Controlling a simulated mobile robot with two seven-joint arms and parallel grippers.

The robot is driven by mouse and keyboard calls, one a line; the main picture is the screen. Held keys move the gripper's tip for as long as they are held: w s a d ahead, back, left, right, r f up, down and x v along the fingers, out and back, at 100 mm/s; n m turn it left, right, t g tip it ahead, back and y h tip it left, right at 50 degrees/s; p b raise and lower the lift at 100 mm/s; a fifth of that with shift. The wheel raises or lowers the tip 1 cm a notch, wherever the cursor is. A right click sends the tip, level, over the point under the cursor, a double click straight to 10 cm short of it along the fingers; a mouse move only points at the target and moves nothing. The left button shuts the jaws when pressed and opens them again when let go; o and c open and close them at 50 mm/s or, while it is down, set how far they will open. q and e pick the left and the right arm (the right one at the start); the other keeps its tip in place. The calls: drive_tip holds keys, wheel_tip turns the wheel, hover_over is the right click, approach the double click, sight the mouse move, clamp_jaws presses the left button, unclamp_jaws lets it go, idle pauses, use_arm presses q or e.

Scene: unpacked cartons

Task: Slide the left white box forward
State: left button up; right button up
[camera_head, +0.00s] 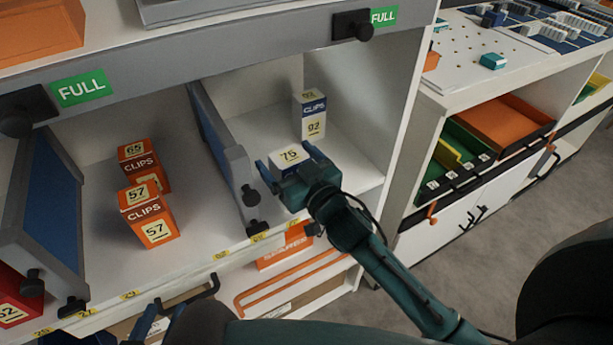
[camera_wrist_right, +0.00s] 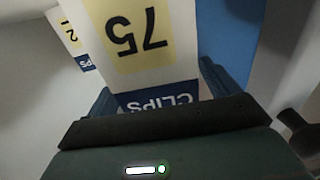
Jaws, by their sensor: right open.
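The left white box (camera_head: 289,155), marked 75 with a blue CLIPS band, stands in the right shelf compartment near the grey divider. It fills the middle of the right wrist view (camera_wrist_right: 137,38). My right gripper (camera_head: 286,163) is open, with one finger on each side of this box; whether the fingers touch it I cannot tell. A second white box (camera_head: 311,118), marked 92, stands upright farther back and to the right. Its edge shows in the wrist view (camera_wrist_right: 66,32). My left gripper (camera_head: 155,328) is partly visible at the bottom left, below the shelf edge; its jaws are unclear.
The grey divider (camera_head: 237,170) with black knobs stands close on the left of the box. Two orange CLIPS boxes, marked 65 (camera_head: 143,165) and 57 (camera_head: 149,214), stand in the left compartment. A white side wall (camera_head: 372,95) bounds the right compartment. Shelf floor is clear around box 92.

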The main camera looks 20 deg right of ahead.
use_arm(q)
drive_tip(key=shift+w+d, duration=0.1)
use_arm(e)
drive_tip(key=v, duration=1.2)
use_arm(q)
drive_tip(key=shift+f, duration=0.15)
use_arm(e)
drive_tip(key=shift+r, duration=0.1)
use_arm(q)
drive_tip(key=shift+r+m+g+y+p, duration=0.4)
drive_tip(key=shift+r+g+p, duration=1.35)
drive_tip(key=shift+p, duration=6.4)
use_arm(e)
drive_tip(key=s+f+g+h, duration=0.1)
drive_tip(key=s+f+g, duration=0.1)
drive_tip(key=s+g, duration=0.4)
drive_tip(key=shift+s+a+g+h, duration=0.3)
drive_tip(key=shift+s+a+g, duration=0.1)
drive_tip(key=shift+s, duration=1.9)
